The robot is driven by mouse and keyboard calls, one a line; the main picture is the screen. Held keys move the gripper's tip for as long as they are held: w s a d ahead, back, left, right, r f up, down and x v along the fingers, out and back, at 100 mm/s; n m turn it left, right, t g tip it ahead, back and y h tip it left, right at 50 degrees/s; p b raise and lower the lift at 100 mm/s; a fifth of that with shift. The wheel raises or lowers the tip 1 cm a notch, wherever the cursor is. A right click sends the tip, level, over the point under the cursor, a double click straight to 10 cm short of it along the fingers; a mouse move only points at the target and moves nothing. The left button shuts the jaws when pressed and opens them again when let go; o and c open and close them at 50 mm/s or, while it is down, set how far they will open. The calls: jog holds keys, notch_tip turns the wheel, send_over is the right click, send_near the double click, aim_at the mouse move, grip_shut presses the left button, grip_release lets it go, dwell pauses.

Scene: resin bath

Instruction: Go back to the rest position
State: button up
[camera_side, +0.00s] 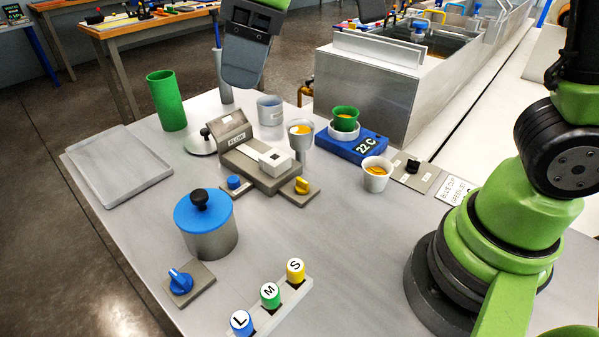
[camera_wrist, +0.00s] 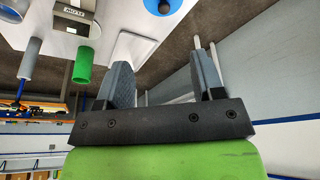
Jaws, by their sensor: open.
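My gripper (camera_side: 246,62) is at the top of the side view, raised above the back of the table, pointing down. In the wrist view my gripper (camera_wrist: 168,80) shows two grey fingers set apart with nothing between them. The grey table (camera_side: 330,265) lies below and in front of it. A tall green cylinder (camera_side: 166,100) stands on the table left of my gripper; it also shows in the wrist view (camera_wrist: 83,65). The fingertips touch nothing.
A grey tray (camera_side: 118,165) lies at left. A blue-lidded pot (camera_side: 206,225), a device with a white block (camera_side: 275,160), cups with orange contents (camera_side: 376,175), a blue 22 C unit (camera_side: 352,143) and L, M, S pieces (camera_side: 270,295) stand about. A metal bath (camera_side: 370,90) is behind.

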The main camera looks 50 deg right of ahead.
jog(key=s+d+r+m+t, duration=0.1)
jog(key=s+d+m+t, duration=0.1)
jog(key=s+d+m, duration=0.5)
jog(key=s+d+m+t, duration=0.25)
jog(key=s+m, duration=0.25)
jog(key=s, duration=0.3)
jog(key=w+a+r+m+g, duration=0.25)
jog(key=w+a+m, duration=0.2)
jog(key=w, duration=0.55)
jog(key=m+g+h, duration=0.2)
jog(key=m+g, duration=0.3)
jog(key=m, duration=0.3)
send_over(177, 276)
notch_tip(177, 276, down, 22)
jog(key=shift+f, duration=0.1)
notch_tip(177, 276, down, 10)
jog(key=shift+r, duration=0.15)
